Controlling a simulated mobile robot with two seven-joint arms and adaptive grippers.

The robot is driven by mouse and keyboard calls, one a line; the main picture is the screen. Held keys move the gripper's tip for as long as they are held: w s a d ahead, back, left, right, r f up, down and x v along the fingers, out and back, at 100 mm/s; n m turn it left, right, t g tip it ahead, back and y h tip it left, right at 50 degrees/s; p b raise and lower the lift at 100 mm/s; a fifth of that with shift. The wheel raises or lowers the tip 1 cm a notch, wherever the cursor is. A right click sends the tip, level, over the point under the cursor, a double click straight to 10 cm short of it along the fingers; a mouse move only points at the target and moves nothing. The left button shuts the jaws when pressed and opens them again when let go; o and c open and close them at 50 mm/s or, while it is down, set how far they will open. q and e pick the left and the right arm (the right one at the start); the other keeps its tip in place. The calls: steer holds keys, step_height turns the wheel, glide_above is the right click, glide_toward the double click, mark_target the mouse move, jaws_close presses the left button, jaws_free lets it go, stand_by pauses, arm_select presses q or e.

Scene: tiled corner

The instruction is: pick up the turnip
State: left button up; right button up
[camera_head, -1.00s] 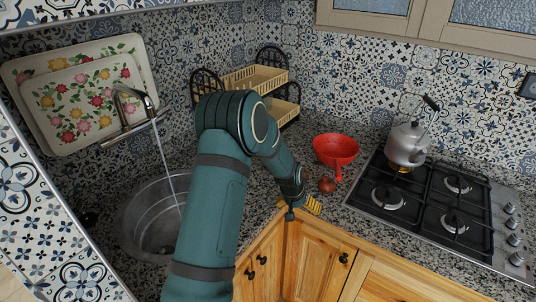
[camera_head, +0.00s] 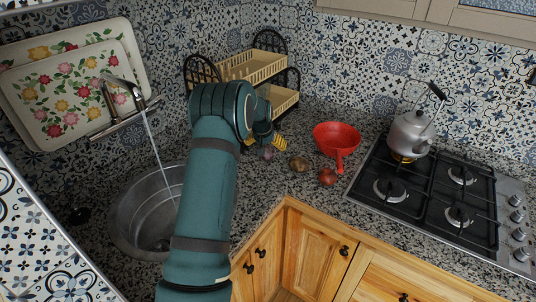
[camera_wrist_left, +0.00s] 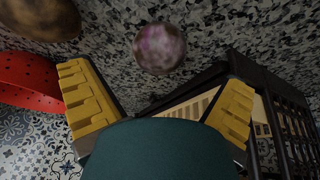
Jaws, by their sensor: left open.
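The turnip (camera_wrist_left: 159,47) is a small round purple and white thing on the speckled counter. In the wrist view it lies beyond my fingers, between their lines. In the head view the turnip (camera_head: 267,153) shows small, just below my left gripper (camera_head: 279,143), by the rack. In the wrist view my left gripper (camera_wrist_left: 158,95) has its two yellow-padded fingers wide apart, with nothing between them. The turnip appears apart from both fingers. In the head view my arm covers most of the gripper. My right gripper is not in view.
A brown potato (camera_head: 298,164) and a red onion (camera_head: 327,177) lie right of the turnip. A red colander (camera_head: 336,136) stands behind them. A black rack with cream trays (camera_head: 254,67) stands behind my gripper. The sink (camera_head: 129,216) is left, the stove (camera_head: 418,197) right.

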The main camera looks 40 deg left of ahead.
mark_target(268, 148)
arm_select(q)
steer(key=shift+x, duration=2.75)
steer(key=shift+w+r, duration=0.1)
steer(key=shift+c, duration=0.3)
steer(key=c, duration=1.3)
